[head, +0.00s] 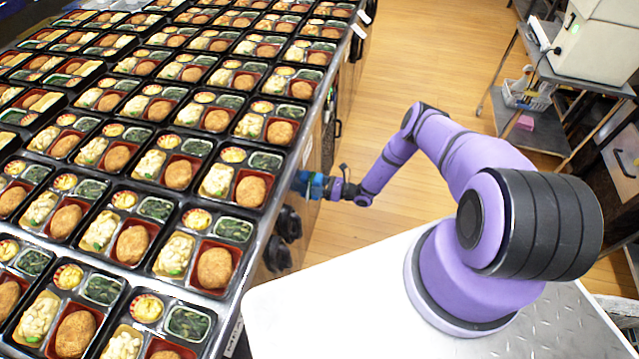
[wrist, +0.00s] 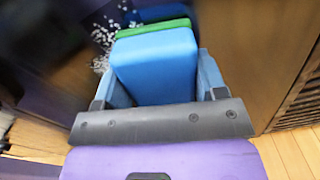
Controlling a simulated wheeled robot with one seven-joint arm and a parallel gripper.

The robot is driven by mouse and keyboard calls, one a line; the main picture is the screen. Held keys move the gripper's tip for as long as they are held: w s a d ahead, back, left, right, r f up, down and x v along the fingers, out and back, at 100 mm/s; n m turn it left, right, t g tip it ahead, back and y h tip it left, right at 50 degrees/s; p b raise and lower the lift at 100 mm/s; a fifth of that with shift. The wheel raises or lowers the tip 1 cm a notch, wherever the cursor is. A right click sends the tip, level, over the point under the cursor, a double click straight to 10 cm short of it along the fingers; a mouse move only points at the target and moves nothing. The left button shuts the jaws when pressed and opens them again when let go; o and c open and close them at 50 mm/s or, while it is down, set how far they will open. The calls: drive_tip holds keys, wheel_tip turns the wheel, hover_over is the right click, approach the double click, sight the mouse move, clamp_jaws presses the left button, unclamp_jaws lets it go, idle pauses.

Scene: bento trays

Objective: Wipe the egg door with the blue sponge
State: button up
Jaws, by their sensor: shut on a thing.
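My gripper (head: 318,187) is beside the front of the counter, at the end of my outstretched arm. In the wrist view its blue fingers (wrist: 157,78) are shut on a blue sponge (wrist: 155,64) with a green layer at its far side. The sponge points toward a dark surface with a patch of white specks (wrist: 103,40) to its left. I cannot tell whether the sponge touches that surface. No door here can be clearly identified as the egg door; a brown wooden panel (wrist: 245,45) stands at the right.
The counter's top, edged by a metal rim (head: 262,215), is covered with rows of bento trays. Dark round knobs (head: 285,224) stick out from its front near my gripper. The wooden floor (head: 415,65) is clear behind my arm. A metal cart (head: 545,135) stands at the right.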

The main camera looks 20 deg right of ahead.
sight(314, 172)
drive_tip(key=shift+s+a, duration=0.7)
drive_tip(key=shift+s, duration=0.25)
drive_tip(key=shift+s+a, duration=0.65)
drive_tip(key=shift+s, duration=0.3)
drive_tip(key=shift+s+a, duration=0.7)
drive_tip(key=shift+s, duration=0.25)
drive_tip(key=shift+w+a+r, duration=0.1)
drive_tip(key=shift+w+r, duration=0.05)
drive_tip(key=shift+r, duration=1.4)
drive_tip(key=shift+w+d, duration=1.15)
drive_tip(key=shift+w, duration=0.25)
drive_tip(key=shift+w+d, duration=1.1)
drive_tip(key=shift+w, duration=0.25)
drive_tip(key=shift+w+d, duration=0.45)
drive_tip(key=shift+w, duration=0.3)
drive_tip(key=shift+w+d, duration=0.45)
drive_tip(key=shift+w, duration=0.3)
drive_tip(key=shift+d, duration=0.1)
drive_tip(key=shift+v, duration=2.95)
drive_tip(key=shift+s, duration=0.1)
drive_tip(key=shift+v, duration=1.45)
